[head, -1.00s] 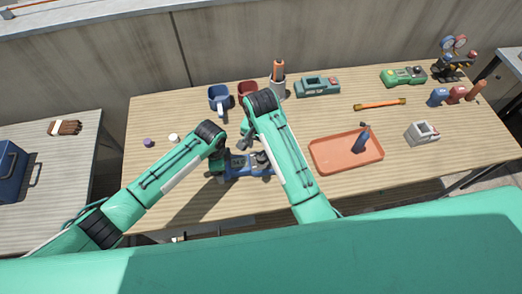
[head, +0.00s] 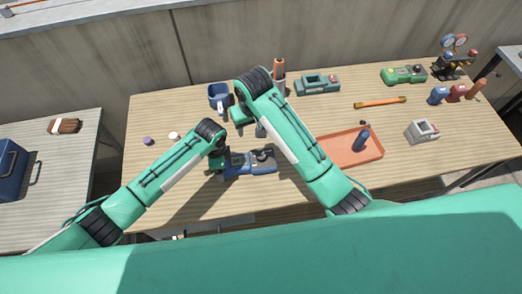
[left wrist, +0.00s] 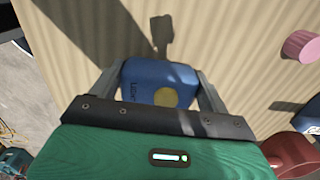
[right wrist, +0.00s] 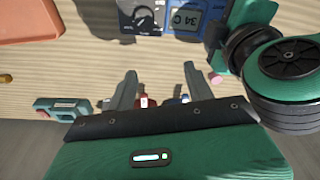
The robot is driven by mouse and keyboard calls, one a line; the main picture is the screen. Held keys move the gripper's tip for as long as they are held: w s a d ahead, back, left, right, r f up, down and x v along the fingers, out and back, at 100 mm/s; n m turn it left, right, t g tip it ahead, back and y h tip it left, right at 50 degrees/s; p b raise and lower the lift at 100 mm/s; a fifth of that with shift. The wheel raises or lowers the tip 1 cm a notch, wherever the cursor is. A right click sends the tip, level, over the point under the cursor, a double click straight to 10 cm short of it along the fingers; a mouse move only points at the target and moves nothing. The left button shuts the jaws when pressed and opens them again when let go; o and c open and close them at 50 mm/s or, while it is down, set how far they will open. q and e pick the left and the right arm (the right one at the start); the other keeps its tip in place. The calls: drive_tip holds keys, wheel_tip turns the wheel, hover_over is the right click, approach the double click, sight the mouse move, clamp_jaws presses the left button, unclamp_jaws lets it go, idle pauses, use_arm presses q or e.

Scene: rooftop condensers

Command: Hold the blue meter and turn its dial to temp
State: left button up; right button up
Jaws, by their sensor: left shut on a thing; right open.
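The blue meter (head: 238,166) is over the front middle of the table, with its dial (head: 263,155) at its right end. My left gripper (head: 217,165) is shut on the meter's left end; the left wrist view shows the blue body (left wrist: 140,72) between the fingers. In the right wrist view the meter's display (right wrist: 184,17) reads 34 C, and the black dial (right wrist: 143,17) sits on a grey panel, cut by the top edge. My right gripper (right wrist: 160,80) is open and empty, apart from the meter; in the head view it is beyond it (head: 261,130).
An orange tray (head: 335,150) with a dark blue bottle (head: 362,138) lies to the right. A purple cap (head: 148,141) and a white one (head: 174,136) lie left. The table's front left is clear.

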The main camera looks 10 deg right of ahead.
sight(261, 154)
drive_tip(key=s+d+f+n, duration=0.1)
drive_tip(key=f+n, duration=0.2)
drive_tip(key=n, duration=0.3)
drive_tip(key=f+n+g, duration=0.1)
drive_tip(key=f+n, duration=0.3)
drive_tip(key=n, duration=0.2)
drive_tip(key=s+d+f+n, duration=0.1)
drive_tip(key=f+n, duration=0.3)
drive_tip(key=n, duration=0.2)
drive_tip(key=shift+s+d+f+h, duration=0.25)
drive_tip(key=shift+s+d+h, duration=0.05)
drive_tip(key=shift+s, duration=0.05)
drive_tip(key=c, duration=1)
